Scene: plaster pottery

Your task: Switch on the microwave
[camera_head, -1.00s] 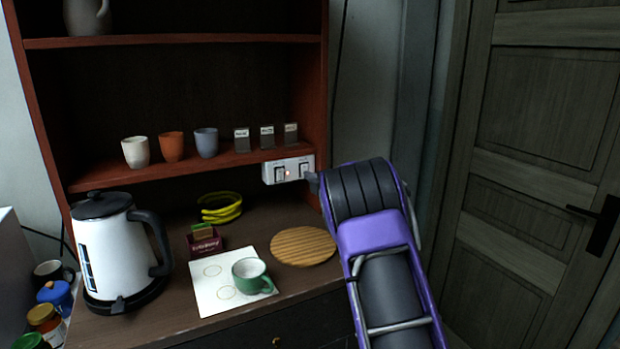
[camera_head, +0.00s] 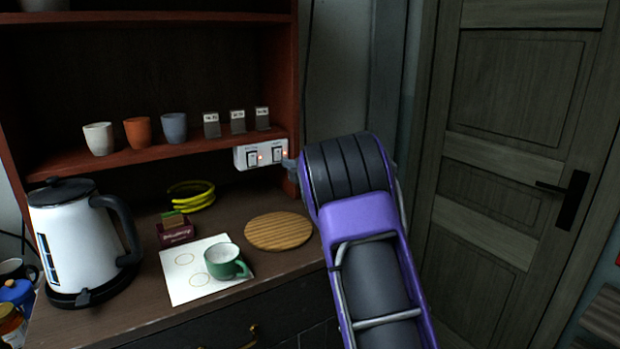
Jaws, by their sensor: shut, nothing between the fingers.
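A white switch panel (camera_head: 240,158) with two rocker switches is fixed under the right end of the wooden shelf. The tip of my gripper (camera_head: 289,166) shows just right of the panel, close to the right switch. I cannot tell whether it touches. It is shut with nothing in it, and most of it is hidden behind my purple and black arm. No microwave is recognisable in the current view, and I see no labels on the switches.
A white kettle (camera_head: 78,240) stands left on the counter. A green cup (camera_head: 224,262) sits on a white sheet (camera_head: 185,290), beside a round wooden board (camera_head: 279,231). Several cups and small tags line the shelf (camera_head: 190,158). A closed door (camera_head: 510,190) is at right.

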